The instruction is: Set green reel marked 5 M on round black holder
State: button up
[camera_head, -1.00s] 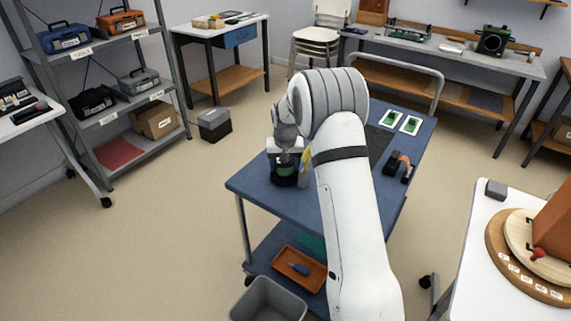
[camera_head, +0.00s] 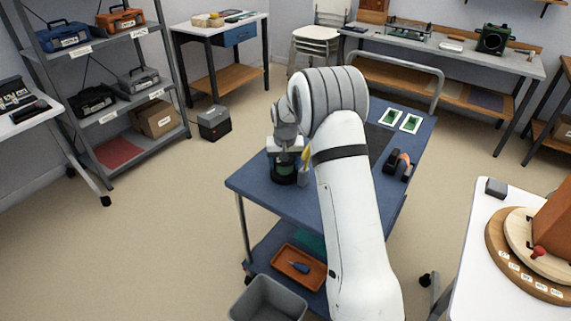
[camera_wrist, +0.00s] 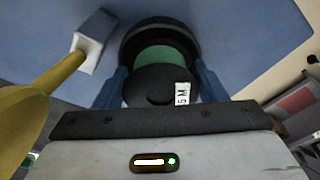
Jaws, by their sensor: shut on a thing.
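The green reel (camera_wrist: 157,57) has a dark end face with a white "5 M" label (camera_wrist: 182,95) in the wrist view. My gripper (camera_wrist: 160,88) has its blue fingers on both sides of the reel and is shut on it. The round black holder (camera_wrist: 128,48) shows right behind the reel in the wrist view. In the head view the holder (camera_head: 283,178) stands on the blue cart top, with my gripper (camera_head: 285,160) above it. I cannot tell whether the reel is fully seated.

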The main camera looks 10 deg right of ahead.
aim_at(285, 164)
jog(key=shift+r, duration=0.45)
jog(key=shift+f+b, duration=0.4)
jog(key=shift+f, duration=0.4)
dwell(0.7)
jog(key=o, duration=0.8)
jog(key=shift+c, duration=0.2)
jog(key=shift+s+a+r+p, duration=0.1)
jog(key=shift+s+r+p, duration=0.2)
jog(key=shift+r+p, duration=1.1)
jog(key=shift+s+d+r+p, duration=0.1)
jog(key=shift+s+r+p, duration=0.3)
jog(key=shift+r, duration=1.8)
jog(key=shift+s+a+r+p, duration=0.15)
jog(key=shift+r+p, duration=1)
jog(key=shift+r, duration=0.65)
